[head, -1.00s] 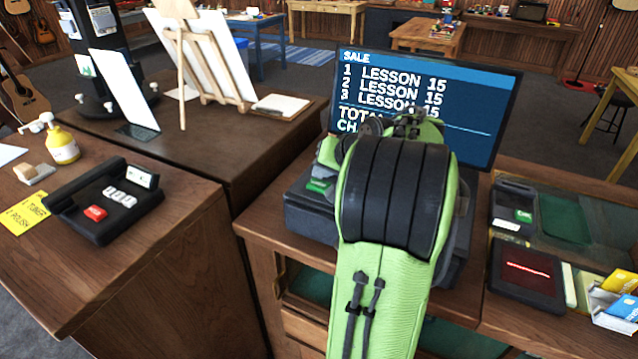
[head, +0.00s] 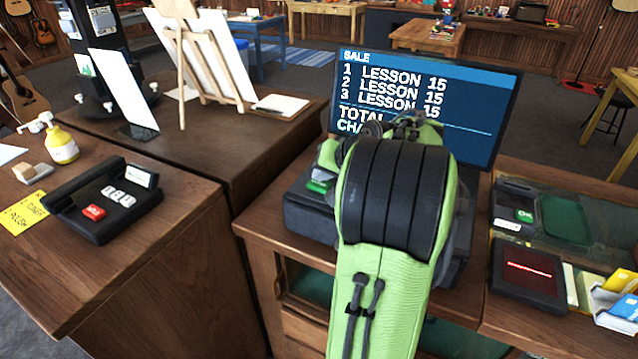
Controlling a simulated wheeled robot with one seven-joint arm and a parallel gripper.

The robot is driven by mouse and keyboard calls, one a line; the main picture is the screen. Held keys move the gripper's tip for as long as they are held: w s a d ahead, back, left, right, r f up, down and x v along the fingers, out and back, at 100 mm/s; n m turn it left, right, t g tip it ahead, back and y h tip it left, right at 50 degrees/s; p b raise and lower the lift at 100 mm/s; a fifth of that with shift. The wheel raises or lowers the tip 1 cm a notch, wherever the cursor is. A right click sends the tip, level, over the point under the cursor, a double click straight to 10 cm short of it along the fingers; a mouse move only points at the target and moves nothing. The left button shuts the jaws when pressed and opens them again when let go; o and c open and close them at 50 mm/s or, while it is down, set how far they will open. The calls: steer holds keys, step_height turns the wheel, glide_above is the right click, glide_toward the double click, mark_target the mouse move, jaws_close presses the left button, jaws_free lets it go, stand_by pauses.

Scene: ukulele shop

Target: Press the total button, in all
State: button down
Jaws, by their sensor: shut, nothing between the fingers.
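The cash register (head: 305,215) stands on the wooden counter under my arm, which covers most of its keys. A green key (head: 320,184) shows at its left side, its label not readable. I cannot tell which key is the total button. The register screen (head: 485,95) behind reads SALE, with lesson lines 1, 2 and 3 at 15 each. Below are TOTAL and a line starting CHA, their figures hidden by my arm. My gripper is hidden behind my green and black arm, so its contact with any key cannot be seen.
A black device with white keys and a red key (head: 93,212) sits on the left counter, beside a yellow note (head: 24,213) and a yellow bottle (head: 62,145). Right of the register are a card terminal (head: 514,205), a scanner pad with a red line (head: 528,272) and a card box (head: 618,315).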

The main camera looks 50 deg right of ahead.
mark_target(322, 185)
steer(key=shift+f+b, duration=0.35)
steer(key=shift+f, duration=0.15)
stand_by(0.5)
steer(key=shift+r+p, duration=0.9)
steer(key=shift+r, duration=0.05)
step_height(322, 185, up, 5)
steer(key=p, duration=0.5)
steer(key=shift+r, duration=0.15)
